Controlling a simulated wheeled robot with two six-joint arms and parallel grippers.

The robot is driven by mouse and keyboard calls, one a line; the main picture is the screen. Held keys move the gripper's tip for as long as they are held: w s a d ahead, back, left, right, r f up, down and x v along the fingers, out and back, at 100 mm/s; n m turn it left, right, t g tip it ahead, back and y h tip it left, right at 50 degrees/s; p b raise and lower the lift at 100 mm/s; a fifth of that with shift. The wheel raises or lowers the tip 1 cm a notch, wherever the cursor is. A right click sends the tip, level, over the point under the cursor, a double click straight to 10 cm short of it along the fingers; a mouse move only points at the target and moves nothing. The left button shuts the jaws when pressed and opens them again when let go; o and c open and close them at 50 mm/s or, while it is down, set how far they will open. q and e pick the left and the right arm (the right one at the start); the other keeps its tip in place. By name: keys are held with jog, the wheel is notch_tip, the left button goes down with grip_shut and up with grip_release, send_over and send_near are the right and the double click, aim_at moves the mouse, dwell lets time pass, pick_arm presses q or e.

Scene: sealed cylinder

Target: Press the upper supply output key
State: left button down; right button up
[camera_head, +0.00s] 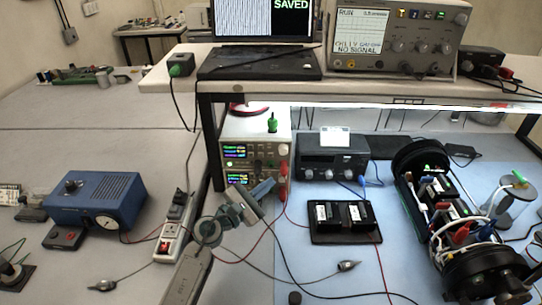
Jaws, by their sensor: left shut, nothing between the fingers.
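Two bench supplies with lit displays are stacked under the shelf. The upper supply (238,151) has a display with green and yellow figures, small knobs and buttons, and red plugs at its right side. The lower supply (236,179) is partly covered by my left gripper. The upper supply's output key is too small to make out. My left gripper (268,187) is shut and empty, in front of the lower supply and below the upper one's panel. Whether it touches the lower panel cannot be told. My right gripper is not in view.
A power strip (171,239) and blue box (97,201) stand left. A dark instrument (332,160), battery tray (346,236) and opened cylinder (446,212) lie right. The shelf (370,86) overhangs the supplies; its dark post (211,145) stands left of them. Red and black leads cross the bench.

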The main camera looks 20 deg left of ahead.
aim_at(271, 155)
pick_arm(q)
jog(key=w+a+b, duration=0.2)
jog(key=w, duration=0.6)
jog(key=shift+a, duration=0.2)
dwell(0.9)
dwell(0.9)
jog(key=shift+w, duration=0.2)
jog(key=shift+w+a+b, duration=0.1)
jog(key=shift+w+b, duration=0.15)
jog(key=shift+b, duration=0.05)
